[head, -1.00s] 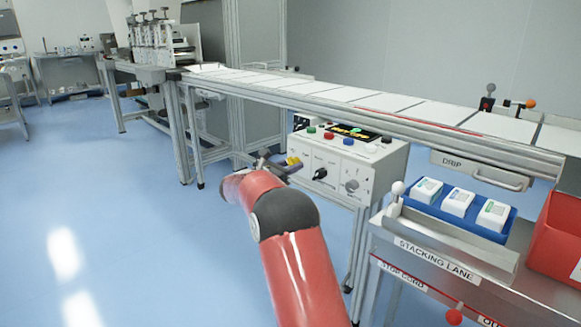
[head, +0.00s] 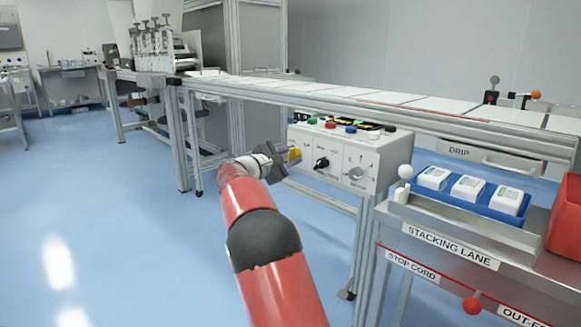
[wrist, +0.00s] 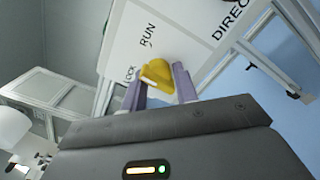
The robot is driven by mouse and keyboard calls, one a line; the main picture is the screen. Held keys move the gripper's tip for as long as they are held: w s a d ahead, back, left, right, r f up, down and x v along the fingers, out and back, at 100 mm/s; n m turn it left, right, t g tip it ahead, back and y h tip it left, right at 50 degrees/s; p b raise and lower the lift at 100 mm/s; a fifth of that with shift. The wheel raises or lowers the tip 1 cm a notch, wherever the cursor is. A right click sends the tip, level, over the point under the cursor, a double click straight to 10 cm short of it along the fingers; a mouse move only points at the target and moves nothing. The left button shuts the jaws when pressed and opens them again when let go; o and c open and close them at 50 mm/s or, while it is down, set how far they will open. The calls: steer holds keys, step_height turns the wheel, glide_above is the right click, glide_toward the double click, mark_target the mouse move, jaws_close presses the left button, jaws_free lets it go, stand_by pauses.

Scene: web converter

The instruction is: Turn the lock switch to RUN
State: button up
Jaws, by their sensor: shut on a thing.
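The yellow lock switch (wrist: 158,72) sits on the white front panel (wrist: 120,45) of the control box, with the printed words LOCK and RUN beside it in the wrist view. My gripper (wrist: 160,85) is shut on the switch, one lilac finger on each side. In the head view my gripper (head: 283,163) reaches the left end of the control box (head: 340,180), and a bit of the yellow switch (head: 294,155) shows. I cannot tell for sure which word the switch points at.
Coloured buttons line the box top. The conveyor (head: 330,100) runs above and behind. The stacking lane bench (head: 450,270) stands at right. Floor at left is clear.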

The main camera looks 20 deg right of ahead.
steer(key=m+b, duration=0.4)
steer(key=m, duration=0.1)
steer(key=shift+w, duration=0.1)
steer(key=shift+r+m+b, duration=0.1)
steer(key=shift+m+b, duration=1.05)
steer(key=shift+m, duration=0.45)
steer(key=o, duration=0.9)
steer(key=shift+o, duration=0.2)
steer(key=shift+a, duration=0.1)
steer(key=v, duration=0.7)
steer(key=shift+s+a, duration=0.2)
steer(key=shift+a, duration=0.1)
